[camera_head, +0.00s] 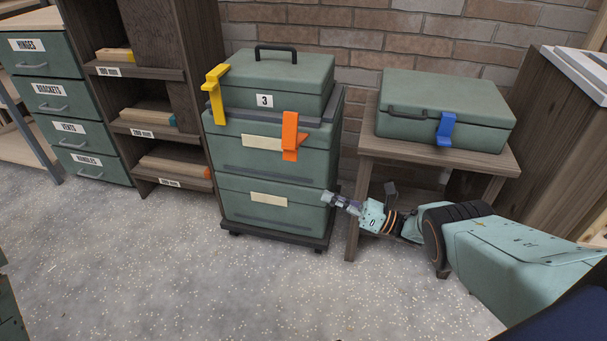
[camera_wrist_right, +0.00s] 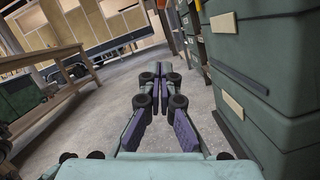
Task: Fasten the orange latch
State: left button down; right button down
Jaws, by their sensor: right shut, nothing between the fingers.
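The orange latch (camera_head: 291,137) is on the front of the green stacked tool boxes (camera_head: 275,187), right of the middle, near the upper edge of the middle box. Its plate hangs down over the box front; I cannot tell whether it is hooked or loose. My right gripper (camera_head: 329,199) is below and to the right of the latch, beside the lower box's right edge, apart from the latch. It is shut and empty. In the right wrist view its purple-padded fingers (camera_wrist_right: 157,88) meet, with the green boxes (camera_wrist_right: 268,75) close on the right. My left gripper is not in view.
A yellow latch (camera_head: 214,93) sits at the stack's left corner. A blue latch (camera_head: 446,129) is on a green case (camera_head: 420,95) on a wooden table (camera_head: 490,160), whose leg stands close to my right gripper. Shelves (camera_head: 140,128) stand left. The floor (camera_head: 180,265) in front is clear.

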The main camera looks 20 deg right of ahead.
jog(key=w+a+r, duration=0.6)
jog(key=w, duration=0.1)
jog(key=shift+a+b, duration=0.3)
jog(key=shift+a, duration=0.1)
jog(key=shift+r, duration=0.15)
